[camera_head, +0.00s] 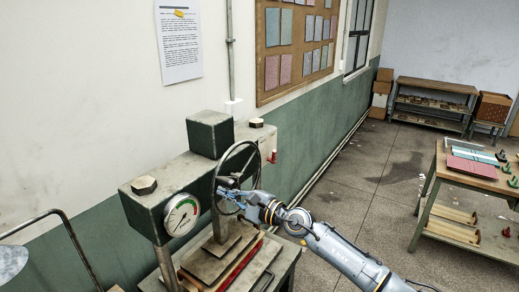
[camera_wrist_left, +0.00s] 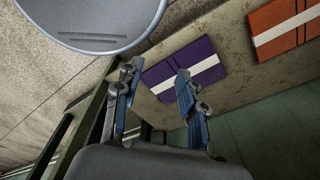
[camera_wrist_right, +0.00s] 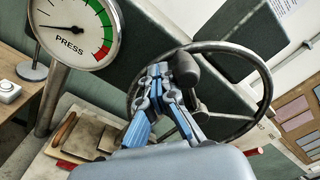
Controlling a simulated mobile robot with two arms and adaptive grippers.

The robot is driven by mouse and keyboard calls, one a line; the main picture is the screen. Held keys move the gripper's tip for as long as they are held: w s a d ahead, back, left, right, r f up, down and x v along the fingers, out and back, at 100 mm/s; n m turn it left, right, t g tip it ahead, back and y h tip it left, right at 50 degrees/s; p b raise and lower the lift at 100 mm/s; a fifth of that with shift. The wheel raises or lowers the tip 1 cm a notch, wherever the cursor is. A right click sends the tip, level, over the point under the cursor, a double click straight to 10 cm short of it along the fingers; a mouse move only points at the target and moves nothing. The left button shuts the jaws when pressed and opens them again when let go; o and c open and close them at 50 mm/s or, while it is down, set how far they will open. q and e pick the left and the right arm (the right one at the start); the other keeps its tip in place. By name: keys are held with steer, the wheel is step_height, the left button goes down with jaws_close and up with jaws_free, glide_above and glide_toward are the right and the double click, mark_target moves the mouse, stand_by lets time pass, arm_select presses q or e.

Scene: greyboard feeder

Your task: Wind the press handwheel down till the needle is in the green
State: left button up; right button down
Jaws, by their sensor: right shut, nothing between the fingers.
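The press handwheel (camera_head: 240,146), a dark spoked ring, stands on the side of the press. It also shows in the right wrist view (camera_wrist_right: 265,79), with a dark round handle knob (camera_wrist_right: 184,68). The press gauge (camera_head: 181,216) has a white dial with green and red bands; in the right wrist view its needle (camera_wrist_right: 52,26) points left, in the white part, away from the green. My right gripper (camera_wrist_right: 166,72) is shut and empty, its fingertips beside the knob; contact is unclear. In the head view it is at the wheel (camera_head: 228,192). My left gripper (camera_wrist_left: 155,82) is open and empty.
A purple bound item (camera_wrist_left: 183,68) and an orange one (camera_wrist_left: 285,28) lie on a surface beyond my left gripper, near a grey round disc (camera_wrist_left: 95,25). A workbench (camera_head: 447,160) with sheets stands at the right. Floor between press and bench is clear.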

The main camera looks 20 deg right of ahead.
mark_target(234, 183)
steer(key=shift+r, duration=0.25)
steer(key=shift+w+d+r, duration=0.15)
steer(key=shift+d+r, duration=0.05)
steer(key=shift+r, duration=0.5)
steer(key=shift+w+d+r, duration=0.15)
steer(key=shift+d+r, duration=0.05)
steer(key=shift+r, duration=0.5)
steer(key=shift+w+d+r+b, duration=0.25)
steer(key=shift+w+d+r, duration=0.15)
steer(key=shift+r, duration=0.2)
steer(key=shift+w+d+r+b, duration=0.3)
steer(key=shift+d+r, duration=0.15)
steer(key=shift+r, duration=0.1)
steer(key=shift+w+d+r+b, duration=0.45)
steer(key=shift+d+b, duration=0.2)
steer(key=shift+b, duration=0.45)
steer(key=shift+w+d+r, duration=0.15)
steer(key=shift+d+r, duration=0.1)
steer(key=shift+w+d+r, duration=0.15)
steer(key=shift+r, duration=0.05)
